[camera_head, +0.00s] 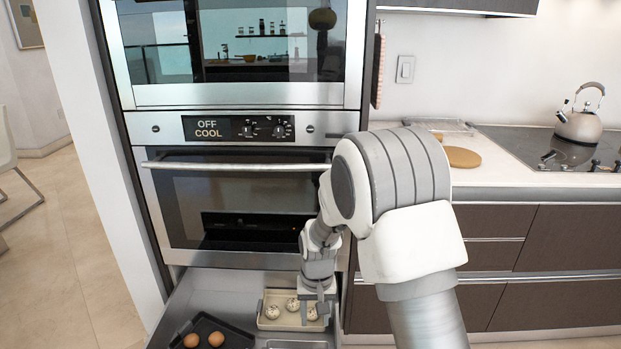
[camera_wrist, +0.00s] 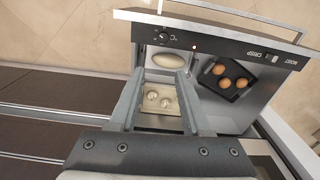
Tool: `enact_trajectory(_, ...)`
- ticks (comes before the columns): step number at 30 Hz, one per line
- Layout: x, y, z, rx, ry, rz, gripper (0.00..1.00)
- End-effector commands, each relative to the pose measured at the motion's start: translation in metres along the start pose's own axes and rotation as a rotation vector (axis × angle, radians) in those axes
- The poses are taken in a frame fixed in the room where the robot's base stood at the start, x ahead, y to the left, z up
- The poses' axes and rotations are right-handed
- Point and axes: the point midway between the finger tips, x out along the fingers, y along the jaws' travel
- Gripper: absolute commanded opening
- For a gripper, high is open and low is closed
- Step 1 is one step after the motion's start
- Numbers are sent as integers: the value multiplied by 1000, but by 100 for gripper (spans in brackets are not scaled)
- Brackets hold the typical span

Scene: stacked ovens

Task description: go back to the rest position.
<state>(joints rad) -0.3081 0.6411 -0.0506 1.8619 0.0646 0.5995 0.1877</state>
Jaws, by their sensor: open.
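My gripper (camera_head: 312,312) is low over the pulled-out drawer (camera_head: 215,287) below the lower oven. In the wrist view, its two fingers (camera_wrist: 160,82) are apart, with nothing held between them. A cream tray (camera_head: 264,298) with speckled round items (camera_head: 272,312) lies in the drawer under the gripper. Two of these items (camera_wrist: 165,102) show between the fingers in the wrist view, below them; I cannot tell the exact gap. The wrist and fingers partly hide the tray in the head view.
A dark tray (camera_head: 205,322) with brown eggs (camera_head: 216,338) lies to the left in the drawer. A pale oval dish (camera_wrist: 167,63) shows in the wrist view. The lower oven door (camera_head: 240,200) is shut, its display reading "OFF COOL". A kettle (camera_head: 580,124) stands on the hob at right.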

Motion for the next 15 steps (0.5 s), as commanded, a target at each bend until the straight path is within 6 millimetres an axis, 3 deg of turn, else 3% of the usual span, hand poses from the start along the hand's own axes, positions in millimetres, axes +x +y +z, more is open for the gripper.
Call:
enact_trajectory(1,-24,6,1,3,23,-8,48)
enact_trajectory(6,-87,24,14,8,81,-25,48)
enact_trajectory(15,-180,58,58,13,186,-37,48)
